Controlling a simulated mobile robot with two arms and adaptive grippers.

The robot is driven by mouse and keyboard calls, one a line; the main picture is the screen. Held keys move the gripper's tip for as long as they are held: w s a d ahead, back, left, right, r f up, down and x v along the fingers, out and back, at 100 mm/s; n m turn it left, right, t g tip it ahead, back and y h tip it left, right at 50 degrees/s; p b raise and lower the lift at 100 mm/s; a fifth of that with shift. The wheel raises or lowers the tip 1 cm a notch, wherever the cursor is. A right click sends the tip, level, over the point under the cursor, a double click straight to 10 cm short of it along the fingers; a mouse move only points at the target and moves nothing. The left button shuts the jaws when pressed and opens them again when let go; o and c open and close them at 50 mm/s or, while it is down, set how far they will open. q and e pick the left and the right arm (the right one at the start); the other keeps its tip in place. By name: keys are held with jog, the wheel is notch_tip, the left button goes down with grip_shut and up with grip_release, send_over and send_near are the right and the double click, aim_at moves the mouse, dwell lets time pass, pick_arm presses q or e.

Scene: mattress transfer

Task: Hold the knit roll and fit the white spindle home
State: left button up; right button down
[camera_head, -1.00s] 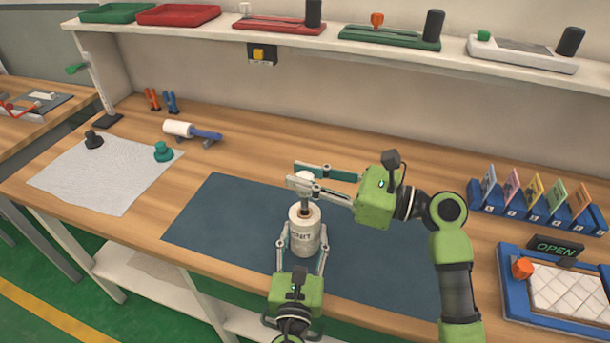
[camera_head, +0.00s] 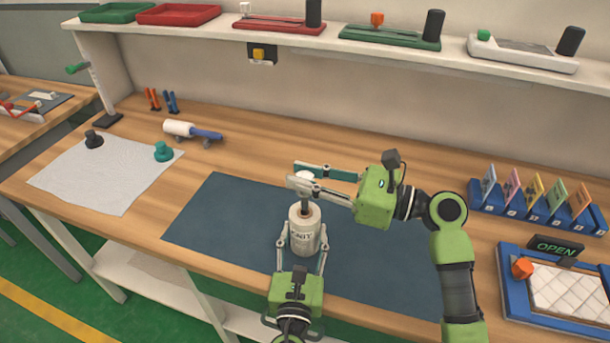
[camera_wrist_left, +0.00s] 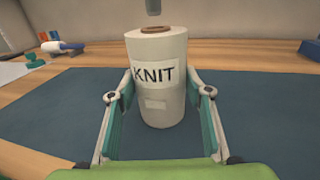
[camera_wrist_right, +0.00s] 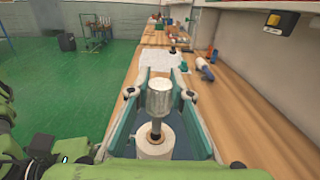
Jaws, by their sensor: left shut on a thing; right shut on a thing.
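The knit roll (camera_head: 305,240) is a white cylinder with a KNIT label, upright on the dark blue mat (camera_head: 210,220). It also shows in the left wrist view (camera_wrist_left: 158,105). Its brown core opening (camera_wrist_left: 157,30) faces up. My left gripper (camera_head: 302,243) is shut around the roll, one finger on each side. My right gripper (camera_head: 303,182) is shut on the white spindle (camera_wrist_right: 160,97) above the roll. The spindle's grey lower end (camera_wrist_left: 153,7) stands over the core in the left wrist view, with a small gap. The inside of the core is hidden.
A white roller with a blue handle (camera_head: 190,131) and a white cloth (camera_head: 105,180) with two knobs lie to the left. A blue card rack (camera_head: 535,208) and a blue-framed tray (camera_head: 510,290) stand to the right. A shelf (camera_head: 200,32) runs along the back.

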aim_at(305, 208)
jog(key=shift+f, duration=2.95)
jog(key=c, duration=1.8)
grip_release()
jog(key=shift+f, duration=0.1)
jog(key=shift+o, duration=0.2)
jog(key=v, duration=1.2)
pick_arm(q)
jog(key=o, duration=1.1)
jog(key=shift+s, duration=0.1)
